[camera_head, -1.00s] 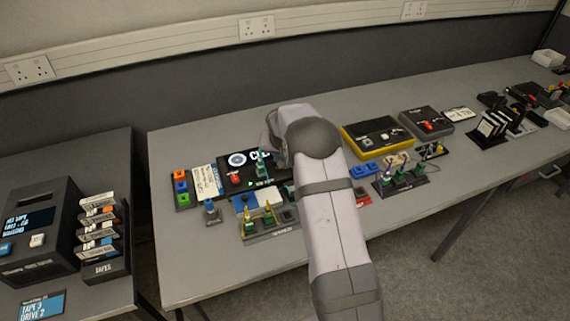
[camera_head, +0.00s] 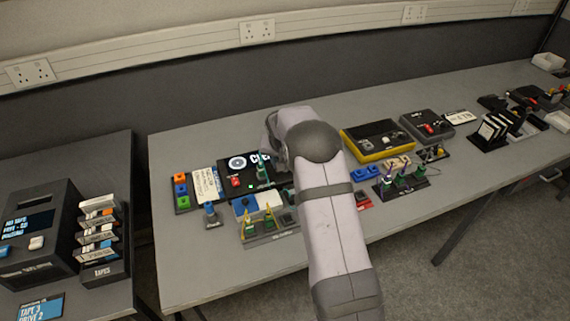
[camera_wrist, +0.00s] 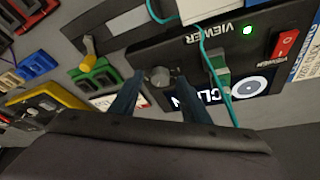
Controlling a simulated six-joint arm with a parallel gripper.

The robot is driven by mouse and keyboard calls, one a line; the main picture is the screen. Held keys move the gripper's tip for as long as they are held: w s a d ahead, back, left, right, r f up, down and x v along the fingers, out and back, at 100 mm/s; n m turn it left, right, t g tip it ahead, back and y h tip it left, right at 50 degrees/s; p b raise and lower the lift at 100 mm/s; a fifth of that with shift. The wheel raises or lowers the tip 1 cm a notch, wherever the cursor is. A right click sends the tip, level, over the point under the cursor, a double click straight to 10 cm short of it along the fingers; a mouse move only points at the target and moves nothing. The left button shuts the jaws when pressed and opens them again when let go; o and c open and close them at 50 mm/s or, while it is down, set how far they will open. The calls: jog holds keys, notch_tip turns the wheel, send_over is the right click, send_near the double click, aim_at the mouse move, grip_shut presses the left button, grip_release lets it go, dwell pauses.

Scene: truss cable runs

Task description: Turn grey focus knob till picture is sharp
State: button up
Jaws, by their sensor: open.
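The viewer (camera_wrist: 222,45) is a dark panel that appears upside down in the wrist view. Its grey focus knob (camera_wrist: 158,76) sits between the two fingers of my gripper (camera_wrist: 155,82). The fingers are open, one on each side of the knob; I cannot tell whether either touches it. The viewer's screen (camera_wrist: 250,88) shows a white ring and large white letters, partly hidden by the right finger and a green plug. The screen also shows in the head view (camera_head: 236,163), where my arm hides the knob and fingertips.
A green plug (camera_wrist: 217,68) with a thin teal cable stands close to the right finger. A red switch (camera_wrist: 287,43) and a lit green lamp (camera_wrist: 247,30) are on the viewer. A yellow-edged box (camera_head: 378,139) stands to the right of my arm.

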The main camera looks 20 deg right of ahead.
jog(key=b+v, duration=0.2)
jog(key=v, duration=0.5)
dwell(0.4)
jog(key=s+a+n+g+y, duration=0.1)
jog(key=s+a, duration=0.4)
jog(key=s, duration=1.2)
jog(key=s+a+f+n+g+y+p, duration=0.1)
jog(key=s+a+n, duration=0.4)
jog(key=s, duration=1.3)
jog(key=shift+s+a+f+g, duration=0.15)
jog(key=shift+a+f+g, duration=0.1)
jog(key=shift+a+g, duration=0.5)
jog(key=shift+d, duration=0.15)
